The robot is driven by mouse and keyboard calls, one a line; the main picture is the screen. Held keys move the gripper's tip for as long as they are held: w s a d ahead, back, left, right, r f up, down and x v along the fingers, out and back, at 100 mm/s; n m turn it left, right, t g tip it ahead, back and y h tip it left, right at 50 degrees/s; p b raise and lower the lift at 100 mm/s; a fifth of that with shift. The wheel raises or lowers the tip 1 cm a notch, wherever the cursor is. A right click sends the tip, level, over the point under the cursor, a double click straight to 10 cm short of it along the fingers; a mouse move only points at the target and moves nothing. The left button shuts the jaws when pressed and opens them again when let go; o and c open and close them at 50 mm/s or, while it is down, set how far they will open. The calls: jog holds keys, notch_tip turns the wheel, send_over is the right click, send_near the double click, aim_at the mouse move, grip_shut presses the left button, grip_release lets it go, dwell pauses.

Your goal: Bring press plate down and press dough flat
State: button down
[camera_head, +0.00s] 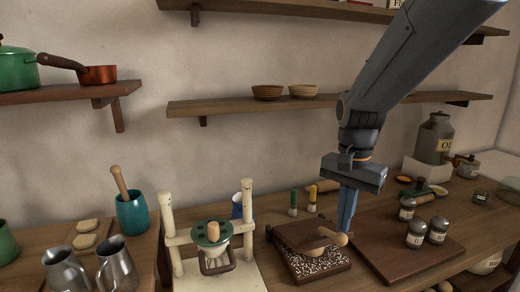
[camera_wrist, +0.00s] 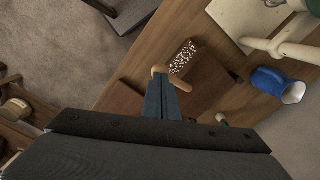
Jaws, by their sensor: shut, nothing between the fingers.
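The press (camera_head: 322,264) is a dark brown wooden block on the counter with a white-speckled face towards its front. Its brown plate (camera_head: 293,233) shows behind the speckled part; its exact tilt is hard to tell. A pale wooden handle with a rounded knob (camera_head: 334,237) lies over its right side. I cannot make out the dough clearly. My gripper (camera_head: 346,228) points down, shut and empty, with its fingertips right by the knob; I cannot tell whether they touch. In the wrist view, the fingers (camera_wrist: 160,84) reach to the wooden handle (camera_wrist: 159,70) beside the speckled face (camera_wrist: 183,57).
A brown board (camera_head: 385,262) with several shakers (camera_head: 417,233) lies close on the right. A cream-posted stand (camera_head: 173,240) is on the left. Two small bottles (camera_head: 293,205) stand behind the press. A shelf (camera_head: 330,104) with two bowls runs behind my arm.

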aim_at(345, 241)
jog(key=shift+f, duration=0.15)
jog(key=shift+f, duration=0.35)
jog(key=shift+s+f, duration=0.15)
jog(key=shift+f, duration=0.9)
dwell(0.8)
jog(key=shift+s+d+f+b, duration=0.15)
jog(key=shift+s+f, duration=0.15)
jog(key=shift+f, duration=0.25)
jog(key=shift+s+d+f+b, duration=0.15)
jog(key=shift+s+f, duration=0.1)
jog(key=shift+f, duration=0.3)
dwell(0.8)
jog(key=shift+s+d+f, duration=0.1)
jog(key=shift+s+f, duration=0.1)
jog(key=shift+f, duration=0.45)
jog(key=shift+s+f, duration=0.25)
jog(key=shift+f, duration=0.35)
jog(key=shift+s+d+f, duration=0.1)
jog(key=shift+s+f, duration=0.1)
jog(key=shift+f, duration=0.45)
dwell(1.9)
